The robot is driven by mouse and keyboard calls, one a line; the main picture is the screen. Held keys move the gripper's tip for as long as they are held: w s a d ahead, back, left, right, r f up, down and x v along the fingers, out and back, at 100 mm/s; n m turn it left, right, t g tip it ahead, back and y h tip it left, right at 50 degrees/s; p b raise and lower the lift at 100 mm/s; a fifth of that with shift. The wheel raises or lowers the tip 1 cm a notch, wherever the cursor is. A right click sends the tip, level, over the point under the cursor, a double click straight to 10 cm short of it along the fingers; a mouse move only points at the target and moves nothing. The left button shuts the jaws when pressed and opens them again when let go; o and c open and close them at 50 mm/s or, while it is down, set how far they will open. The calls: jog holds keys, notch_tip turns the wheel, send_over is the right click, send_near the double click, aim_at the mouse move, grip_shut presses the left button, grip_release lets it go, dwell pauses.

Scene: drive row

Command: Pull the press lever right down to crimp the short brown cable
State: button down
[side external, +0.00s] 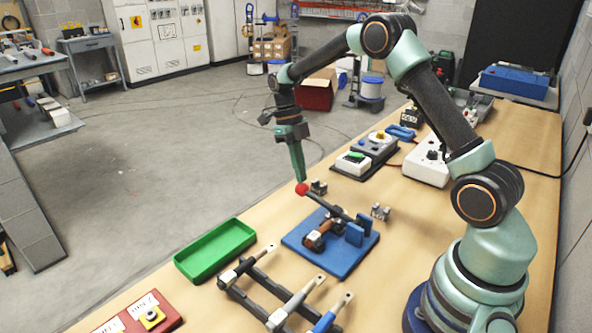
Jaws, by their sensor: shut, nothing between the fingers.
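The press (334,262) has a blue base plate and blue upright blocks at its right. Its dark lever (327,206) runs from these blocks up and left to a red ball knob (302,188). The lever stands raised at a slant above the plate. A short brown cable (325,231) lies in the press under the lever, with a pale metal piece at its near end. My gripper (301,181) points down with its fingers shut and empty. Its tips are right at the top of the red knob; I cannot tell whether they touch it.
A green tray (216,266) lies left of the press. A dark rack (258,291) with several lugged cables stands in front. Small metal parts (380,211) lie right of and behind the press. Switch boxes (366,157) and a white unit (428,160) stand farther back.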

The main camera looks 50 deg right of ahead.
jog(key=shift+f, duration=0.1)
jog(key=shift+w+f, duration=0.3)
jog(key=shift+f, duration=0.5)
jog(key=shift+w+f, duration=0.25)
jog(key=shift+f, duration=0.55)
